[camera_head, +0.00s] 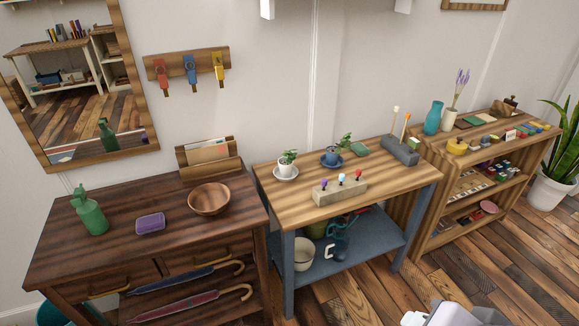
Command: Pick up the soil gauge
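I cannot tell for certain which thing is the soil gauge. On the middle table (284,205), a pale block (335,194) near the front edge holds three small upright pieces with purplish, pale blue and red heads. At that table's back right, a dark grey block (400,151) holds two thin upright sticks, one with a cream tip (395,111) and one with an orange tip (406,117). My gripper does not show. A white and grey part, probably mine, shows at the bottom edge, well in front of the table.
Two small potted plants (286,170) (331,158) and a green block (359,149) stand behind the pale block. The left desk holds a green spray bottle (90,212), purple sponge (150,223) and wooden bowl (209,199). A filled shelf (432,170) stands right. Floor in front is clear.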

